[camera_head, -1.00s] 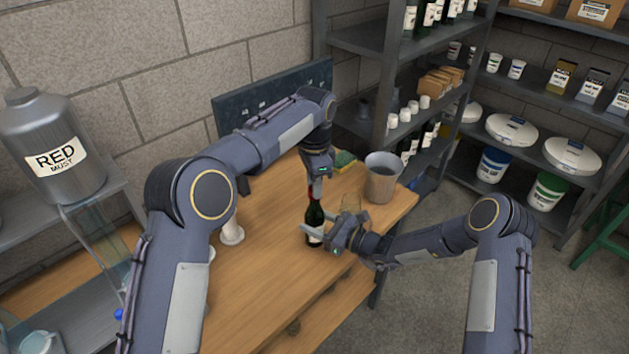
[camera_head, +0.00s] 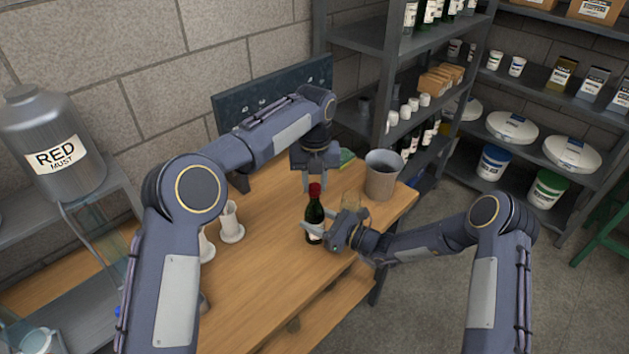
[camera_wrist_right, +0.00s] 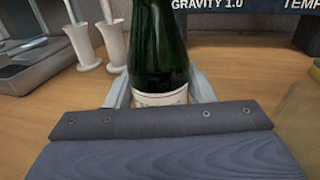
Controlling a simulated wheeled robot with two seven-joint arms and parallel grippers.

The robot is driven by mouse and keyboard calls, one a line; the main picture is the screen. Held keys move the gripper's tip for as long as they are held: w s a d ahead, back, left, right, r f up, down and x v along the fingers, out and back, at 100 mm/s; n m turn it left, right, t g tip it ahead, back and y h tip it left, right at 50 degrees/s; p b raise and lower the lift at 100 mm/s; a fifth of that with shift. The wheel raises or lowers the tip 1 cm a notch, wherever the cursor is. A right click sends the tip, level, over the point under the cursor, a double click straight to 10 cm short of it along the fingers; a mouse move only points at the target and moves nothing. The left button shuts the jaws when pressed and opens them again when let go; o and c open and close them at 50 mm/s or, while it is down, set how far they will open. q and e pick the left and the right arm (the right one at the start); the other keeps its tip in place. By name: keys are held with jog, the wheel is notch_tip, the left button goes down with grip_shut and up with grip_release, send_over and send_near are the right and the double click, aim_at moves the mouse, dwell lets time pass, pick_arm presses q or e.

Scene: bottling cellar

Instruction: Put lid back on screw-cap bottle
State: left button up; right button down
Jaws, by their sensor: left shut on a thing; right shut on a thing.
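The dark green bottle (camera_head: 314,213) with a cream label stands upright on the wooden table. A red cap (camera_head: 315,189) is at the top of its neck; I cannot tell how tightly it sits. My left gripper (camera_head: 316,184) points down over the bottle, its fingers at the cap and shut on it. My right gripper (camera_head: 313,233) comes in from the right, shut around the lower bottle body. In the right wrist view the bottle (camera_wrist_right: 158,50) is between my right fingers (camera_wrist_right: 160,92), and its top is out of frame.
White holders (camera_head: 231,223) stand on the left. A dark board (camera_head: 270,92) is along the wall. The table (camera_head: 265,275) is clear in front.

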pick_arm(q)
jog(key=m, duration=0.5)
jog(key=o, duration=0.9)
jog(key=shift+o, duration=0.2)
jog(key=shift+r, duration=2.3)
jog(key=shift+c, duration=0.4)
